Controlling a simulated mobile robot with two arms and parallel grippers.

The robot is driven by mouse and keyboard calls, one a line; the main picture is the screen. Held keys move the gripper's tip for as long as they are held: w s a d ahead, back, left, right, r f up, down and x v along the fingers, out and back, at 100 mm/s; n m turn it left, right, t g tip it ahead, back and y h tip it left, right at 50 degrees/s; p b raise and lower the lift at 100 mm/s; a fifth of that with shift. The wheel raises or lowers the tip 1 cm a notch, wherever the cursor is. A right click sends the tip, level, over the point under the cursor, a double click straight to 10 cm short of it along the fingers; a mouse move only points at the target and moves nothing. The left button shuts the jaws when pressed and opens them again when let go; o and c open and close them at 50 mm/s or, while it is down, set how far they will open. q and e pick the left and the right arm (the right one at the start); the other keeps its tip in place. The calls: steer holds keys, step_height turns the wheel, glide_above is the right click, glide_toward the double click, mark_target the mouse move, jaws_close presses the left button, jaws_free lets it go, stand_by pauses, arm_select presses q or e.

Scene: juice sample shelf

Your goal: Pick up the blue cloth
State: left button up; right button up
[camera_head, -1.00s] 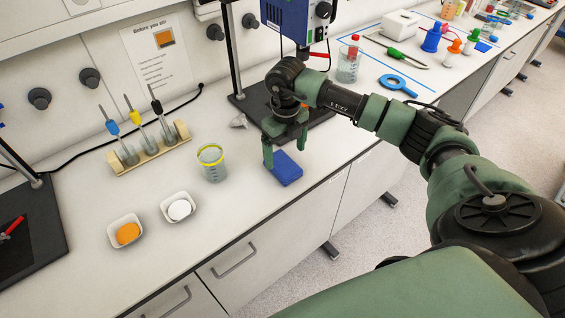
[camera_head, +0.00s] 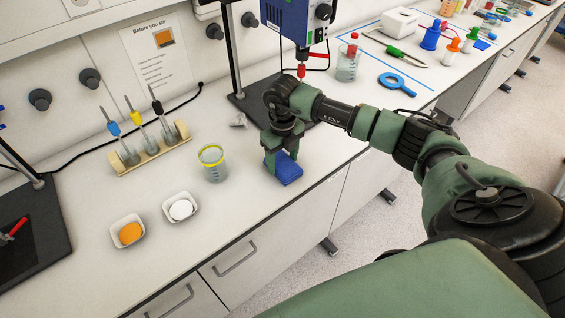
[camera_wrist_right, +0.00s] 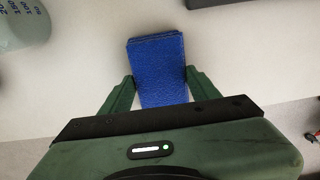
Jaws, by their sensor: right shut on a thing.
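The blue cloth (camera_head: 287,169) is a small folded block near the front edge of the white bench, right of the beaker with the yellow rim. My right gripper (camera_head: 279,156) points down over it and is shut on it. In the right wrist view the cloth (camera_wrist_right: 158,68) lies between the two green fingers of my right gripper (camera_wrist_right: 162,88), one on each long side. I cannot tell whether the cloth is clear of the bench top. My left gripper is not in view.
The beaker (camera_head: 213,164) stands just left of the cloth. Two white dishes, one with an orange item (camera_head: 130,234) and one with a white item (camera_head: 181,210), sit further left. A stand with a dark base (camera_head: 250,103) is behind. The bench front between them is clear.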

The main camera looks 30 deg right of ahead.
steer(key=shift+r, duration=0.15)
step_height(320, 180, up, 12)
steer(key=b, duration=0.4)
step_height(320, 180, up, 7)
glide_above(282, 162)
steer(key=shift+s+r, duration=0.15)
steer(key=shift+r, duration=0.2)
